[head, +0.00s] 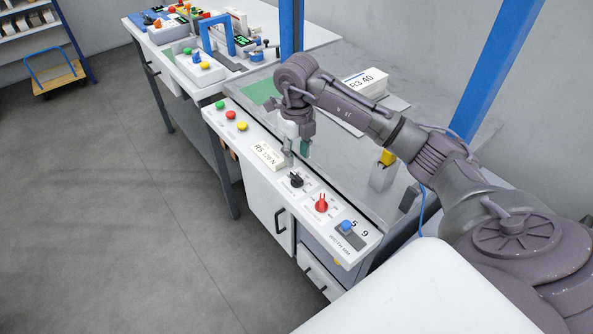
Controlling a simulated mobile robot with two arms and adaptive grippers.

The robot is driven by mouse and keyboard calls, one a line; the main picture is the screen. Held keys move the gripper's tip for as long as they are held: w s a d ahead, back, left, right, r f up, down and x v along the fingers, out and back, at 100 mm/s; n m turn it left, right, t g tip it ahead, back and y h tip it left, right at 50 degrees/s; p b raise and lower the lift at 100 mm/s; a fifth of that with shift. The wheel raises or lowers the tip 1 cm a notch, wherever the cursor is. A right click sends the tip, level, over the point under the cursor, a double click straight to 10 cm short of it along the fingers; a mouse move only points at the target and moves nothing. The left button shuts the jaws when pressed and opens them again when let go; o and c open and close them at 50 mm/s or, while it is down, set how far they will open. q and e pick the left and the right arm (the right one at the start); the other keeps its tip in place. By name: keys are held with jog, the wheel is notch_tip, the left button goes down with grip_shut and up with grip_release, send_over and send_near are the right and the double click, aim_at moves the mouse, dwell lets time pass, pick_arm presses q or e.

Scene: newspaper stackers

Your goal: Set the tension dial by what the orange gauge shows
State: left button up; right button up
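My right gripper (293,152) points down over the white front control panel (266,180), just behind a black knob (296,181). Its fingertips are small and partly hidden, so I cannot tell if they are open or touch anything. A red knob (321,204) sits to the right of the black one. The small labels by both knobs are unreadable, so I cannot tell which is the tension dial. A white label block reading about "RS 120 N" (268,156) lies left of the knobs. I cannot make out an orange gauge or its reading. My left gripper is out of view.
Green, red and yellow buttons (231,115) line the panel's left end. A white block marked "R3 40" (365,84) lies behind my arm. A cluttered table (293,32) is beyond.

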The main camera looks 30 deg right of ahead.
aim_at(297, 175)
notch_tip(297, 175, down, 4)
jog(key=shift+w, duration=0.1)
notch_tip(297, 175, down, 3)
jog(key=shift+f+p, duration=0.2)
jog(key=shift+p, duration=0.2)
jog(key=shift+d+f, duration=0.1)
jog(key=shift+f, duration=0.35)
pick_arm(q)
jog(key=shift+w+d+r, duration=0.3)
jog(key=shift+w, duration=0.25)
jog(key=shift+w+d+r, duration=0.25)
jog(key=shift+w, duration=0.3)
pick_arm(e)
grip_shut()
